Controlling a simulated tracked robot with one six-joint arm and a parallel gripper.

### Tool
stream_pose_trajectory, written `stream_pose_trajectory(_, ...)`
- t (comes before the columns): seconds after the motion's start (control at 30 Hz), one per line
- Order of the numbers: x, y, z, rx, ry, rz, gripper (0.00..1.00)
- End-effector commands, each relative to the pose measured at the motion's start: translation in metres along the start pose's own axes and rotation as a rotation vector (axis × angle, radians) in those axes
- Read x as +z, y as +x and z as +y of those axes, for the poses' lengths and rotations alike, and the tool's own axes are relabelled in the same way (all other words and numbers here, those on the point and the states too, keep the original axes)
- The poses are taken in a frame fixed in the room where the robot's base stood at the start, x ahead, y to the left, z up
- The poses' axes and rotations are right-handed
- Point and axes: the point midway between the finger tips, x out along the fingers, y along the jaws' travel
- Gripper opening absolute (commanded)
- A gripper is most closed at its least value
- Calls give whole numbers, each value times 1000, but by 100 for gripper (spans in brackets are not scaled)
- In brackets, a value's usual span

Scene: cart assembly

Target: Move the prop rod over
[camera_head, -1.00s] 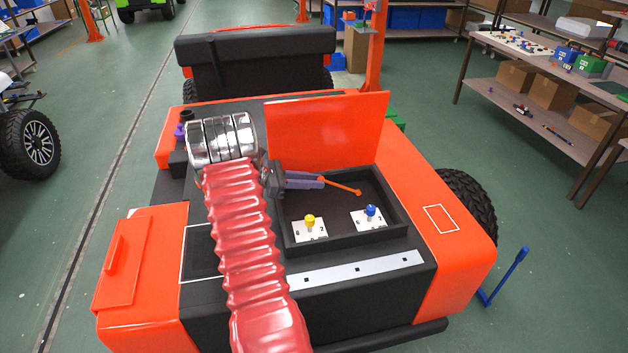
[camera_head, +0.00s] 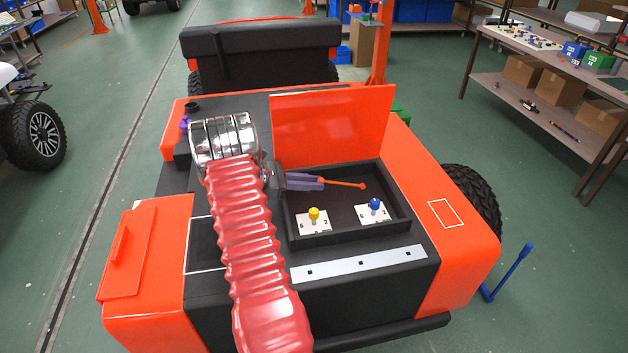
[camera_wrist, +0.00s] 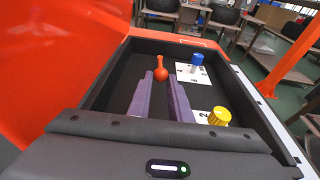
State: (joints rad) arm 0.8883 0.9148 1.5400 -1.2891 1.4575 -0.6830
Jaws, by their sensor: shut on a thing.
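The prop rod (camera_head: 346,184) is a thin orange rod with a rounded end. My gripper (camera_head: 321,182), with purple fingers, is shut on it. The rod points right, nearly level, over the open black box (camera_head: 399,224) in the cart. In the wrist view the rod's ball end (camera_wrist: 159,74) shows beyond the fingertips (camera_wrist: 160,88); its held part is partly hidden. The orange lid (camera_head: 330,128) stands upright at the box's back edge, apart from the rod's visible end.
A yellow knob (camera_head: 314,214) and a blue knob (camera_head: 375,204) stand on white plates in the box, near the rod. A white-outlined rectangle (camera_head: 448,214) marks the right orange panel. A blue lever (camera_head: 511,272) stands at right.

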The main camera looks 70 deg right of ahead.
Motion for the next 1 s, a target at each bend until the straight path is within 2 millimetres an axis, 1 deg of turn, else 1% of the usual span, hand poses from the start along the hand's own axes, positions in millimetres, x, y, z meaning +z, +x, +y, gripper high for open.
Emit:
stream_pose_trajectory(0.2,-10,-1,0,-1,-2,1,5)
stream_pose_trajectory(0.63,-13,-2,-1,-1,-2,1,5)
stream_pose_trajectory(1.0,-30,1,-1,-1,-2,1,5)
